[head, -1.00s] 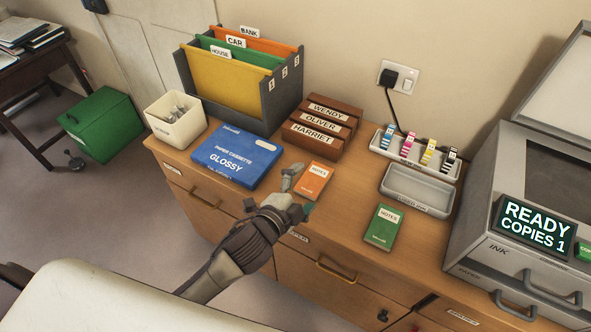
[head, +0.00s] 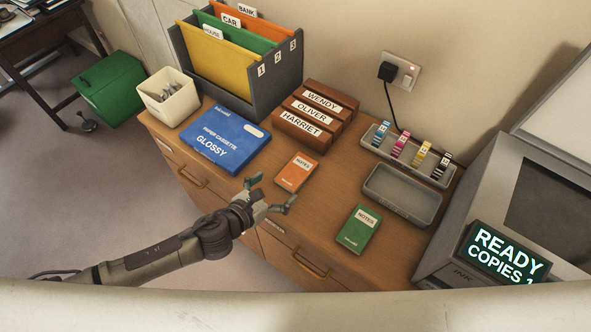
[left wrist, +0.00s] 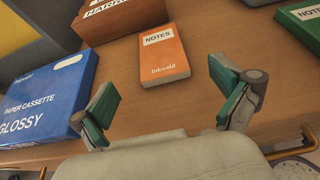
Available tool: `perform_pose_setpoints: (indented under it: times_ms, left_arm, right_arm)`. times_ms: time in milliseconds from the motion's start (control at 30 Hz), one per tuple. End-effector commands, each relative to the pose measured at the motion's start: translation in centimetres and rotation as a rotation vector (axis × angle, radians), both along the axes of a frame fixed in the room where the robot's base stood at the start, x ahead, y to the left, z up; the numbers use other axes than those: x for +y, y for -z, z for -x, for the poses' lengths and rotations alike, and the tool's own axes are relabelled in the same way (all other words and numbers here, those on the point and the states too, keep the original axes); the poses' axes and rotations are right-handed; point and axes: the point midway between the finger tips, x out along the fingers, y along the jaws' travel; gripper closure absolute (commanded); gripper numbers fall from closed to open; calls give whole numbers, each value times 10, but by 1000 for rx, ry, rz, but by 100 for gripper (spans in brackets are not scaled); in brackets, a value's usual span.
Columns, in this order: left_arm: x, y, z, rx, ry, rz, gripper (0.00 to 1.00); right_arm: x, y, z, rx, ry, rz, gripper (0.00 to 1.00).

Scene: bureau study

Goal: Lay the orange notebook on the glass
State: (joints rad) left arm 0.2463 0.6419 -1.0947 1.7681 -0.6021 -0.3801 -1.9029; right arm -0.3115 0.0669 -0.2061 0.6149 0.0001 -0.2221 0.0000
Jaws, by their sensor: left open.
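The orange notebook (head: 296,172), labelled NOTES, lies flat near the front edge of the wooden cabinet top. In the left wrist view the notebook (left wrist: 164,55) shows ahead, just beyond the space between the fingertips. My left gripper (head: 271,192) is open and empty at the cabinet's front edge, apart from the notebook. Its two green-padded fingers spread wide in the left wrist view (left wrist: 165,80). The dark glass (head: 553,205) is on top of the copier at the right, with its pale lid raised; part is cut off by the frame. My right gripper is not in view.
A green notebook (head: 359,230) lies to the right, below a grey tray (head: 402,215). A blue paper cassette box (head: 225,140) lies left of the orange notebook, and brown boxes (head: 316,117) stand behind it. The copier (head: 470,205) stands at the right end.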

Motion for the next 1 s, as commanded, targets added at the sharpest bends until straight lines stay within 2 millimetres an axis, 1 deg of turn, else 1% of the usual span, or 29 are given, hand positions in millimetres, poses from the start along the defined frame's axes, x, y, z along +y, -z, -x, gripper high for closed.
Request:
perform_pose_setpoints:
  times_ms: [67,233,300,433,533,633,867,1000]
  left_arm:
    - [-6,4,-8,0,0,1,0]
    - [-12,8,-16,1,1,1,0]
    - [-17,10,-22,1,-1,1,0]
    - [-29,15,-37,1,0,3,0]
    - [-35,22,-48,1,-2,2,0]
    - [-39,24,-52,2,-1,2,0]
    - [-39,25,-53,2,-1,2,0]
    - [-39,25,-53,2,-1,2,23]
  right_arm:
    - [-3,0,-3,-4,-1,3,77]
    - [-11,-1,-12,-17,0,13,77]
    - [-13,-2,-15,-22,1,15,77]
    - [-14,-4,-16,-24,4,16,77]
    - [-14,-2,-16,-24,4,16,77]
    - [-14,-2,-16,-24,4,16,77]
    - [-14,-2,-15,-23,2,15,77]
    - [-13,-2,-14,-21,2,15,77]
